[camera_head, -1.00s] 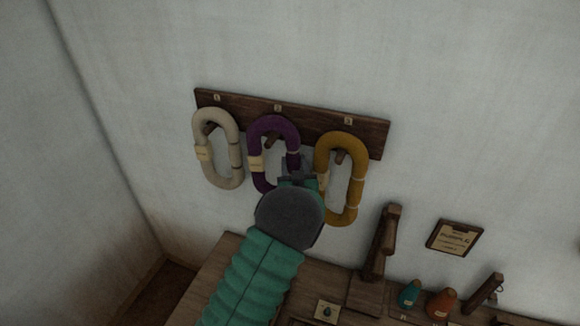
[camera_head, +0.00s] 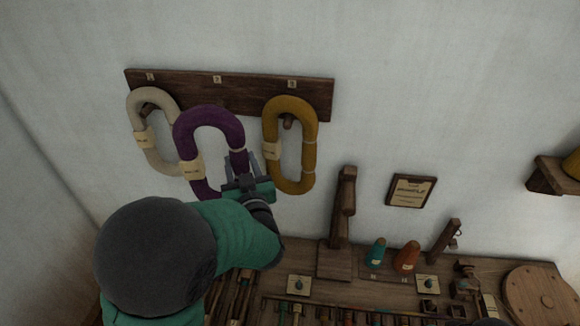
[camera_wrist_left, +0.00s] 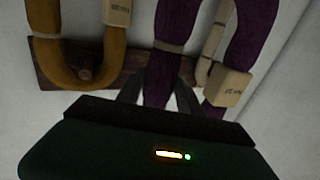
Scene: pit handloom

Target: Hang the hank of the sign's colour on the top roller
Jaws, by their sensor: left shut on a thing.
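The purple hank (camera_head: 208,118) is an upright loop with a pale label, held in front of the wall. My left gripper (camera_head: 239,168) is shut on its lower right side. In the left wrist view the purple hank (camera_wrist_left: 172,35) passes between the fingers (camera_wrist_left: 158,92). The cream hank (camera_head: 141,115) hangs at the left of the peg board (camera_head: 240,93), partly behind the purple one. The mustard hank (camera_head: 309,150) hangs on the right peg. The small framed sign (camera_head: 411,190) on the wall seems to read "PURPLE". My right gripper and the top roller are not identifiable.
A wooden bench below carries an upright post (camera_head: 343,215), a teal cone (camera_head: 376,252), an orange cone (camera_head: 407,257) and several small tools. A round wooden disc (camera_head: 540,295) lies at the right. A wall shelf (camera_head: 550,176) juts out at the right edge. The wall between is clear.

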